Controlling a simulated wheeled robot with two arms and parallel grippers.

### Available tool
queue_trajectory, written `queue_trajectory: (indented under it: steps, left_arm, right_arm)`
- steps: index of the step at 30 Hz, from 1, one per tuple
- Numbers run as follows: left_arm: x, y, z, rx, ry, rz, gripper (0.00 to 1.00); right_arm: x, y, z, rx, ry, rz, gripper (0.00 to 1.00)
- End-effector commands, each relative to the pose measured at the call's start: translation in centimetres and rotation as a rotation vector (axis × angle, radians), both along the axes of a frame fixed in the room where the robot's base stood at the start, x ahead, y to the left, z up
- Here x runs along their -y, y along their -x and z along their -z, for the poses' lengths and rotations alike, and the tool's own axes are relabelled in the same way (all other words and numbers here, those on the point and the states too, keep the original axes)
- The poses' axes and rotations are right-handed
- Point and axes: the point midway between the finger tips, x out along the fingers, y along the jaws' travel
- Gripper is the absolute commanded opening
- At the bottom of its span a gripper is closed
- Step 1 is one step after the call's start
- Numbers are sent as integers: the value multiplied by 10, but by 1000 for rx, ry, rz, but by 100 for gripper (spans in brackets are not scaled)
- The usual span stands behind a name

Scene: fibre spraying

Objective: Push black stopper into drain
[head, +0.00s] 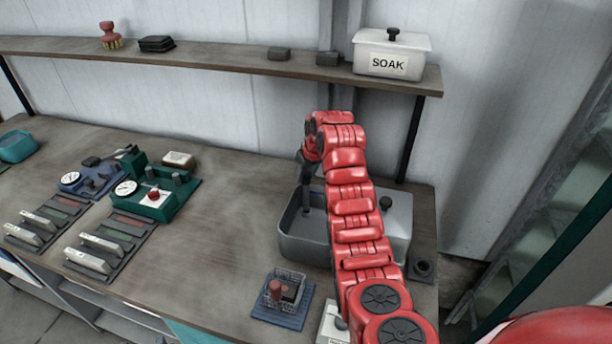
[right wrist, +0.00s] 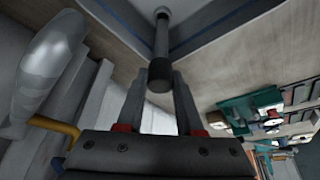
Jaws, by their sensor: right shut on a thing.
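The grey sink basin (head: 290,240) stands on the bench at the right. My right arm reaches over it, and my right gripper (head: 306,184) points down into it. In the right wrist view, my right gripper (right wrist: 158,88) is shut on a dark cylinder, which looks like the black stopper (right wrist: 160,74). A grey rod (right wrist: 162,38) runs from it to a round end at the basin surface. The drain hole itself cannot be made out. My left gripper is out of view.
A dark holder block (head: 422,268) sits at the bench's right edge. A wire basket (head: 287,288) stands on a blue mat in front of the basin. A white SOAK box (head: 391,54) is on the shelf above.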

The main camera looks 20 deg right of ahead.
Motion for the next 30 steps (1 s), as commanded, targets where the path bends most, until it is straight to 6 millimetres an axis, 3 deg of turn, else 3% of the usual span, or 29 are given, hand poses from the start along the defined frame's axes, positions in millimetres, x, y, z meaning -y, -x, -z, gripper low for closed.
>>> queue_trajectory:
  steps: [30]
  left_arm:
    - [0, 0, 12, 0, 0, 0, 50]
  right_arm:
    - [0, 0, 18, 1, 1, 0, 0]
